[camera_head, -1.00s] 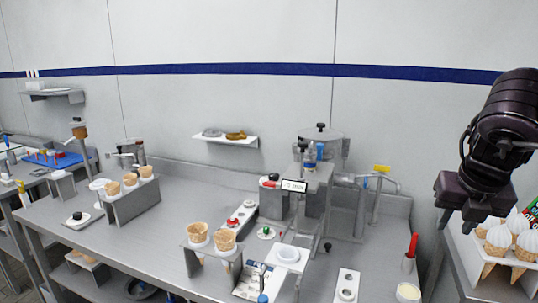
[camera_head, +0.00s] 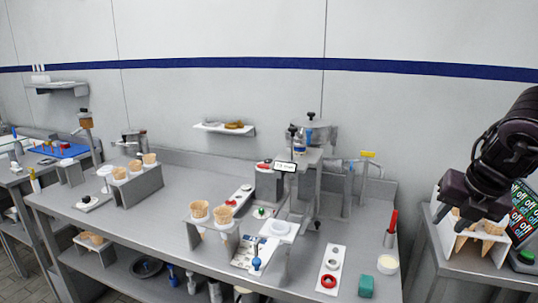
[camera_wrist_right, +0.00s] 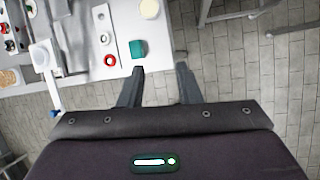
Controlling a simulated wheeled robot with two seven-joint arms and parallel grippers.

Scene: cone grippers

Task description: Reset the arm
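My right arm comes in from the right edge of the head view. Its dark gripper (camera_head: 453,222) hangs in the air in front of the cone stand at the right. In the right wrist view the two fingers (camera_wrist_right: 160,88) are spread apart with nothing between them, so it is open and empty. Below it the wrist view shows tiled floor and the counter's edge. My left arm and gripper are not in view.
A steel counter (camera_head: 90,222) holds two cone holders, a dispenser machine (camera_head: 308,165), a teal block (camera_head: 366,286) and a white cup (camera_head: 387,264). Floor shows between counter and stand.

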